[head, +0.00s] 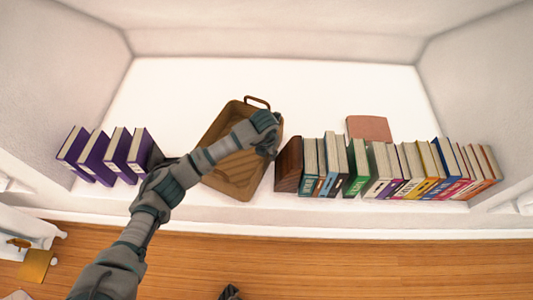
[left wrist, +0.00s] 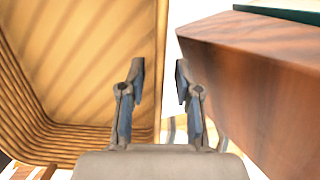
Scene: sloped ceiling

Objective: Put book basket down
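The book basket (head: 225,125) is a brown, ribbed, empty basket with a loop handle at its far end. It is on the white ledge, turned at an angle, between the purple books and the wooden bookend. My left arm crosses over it, and the left gripper (head: 268,145) is at its right rim. In the left wrist view the left gripper (left wrist: 159,85) is open, fingers apart. The basket's rim (left wrist: 161,40) shows between them; contact cannot be told. A small dark grey part at the bottom edge of the head view looks like my right gripper (head: 230,292), mostly cut off.
A wooden bookend (head: 288,165) stands close right of the basket, also in the left wrist view (left wrist: 265,80). A row of books (head: 405,170) continues right. Several purple books (head: 105,155) stand left. A pinkish-brown flat object (head: 368,128) is behind the row. The ledge's back (head: 200,85) is clear.

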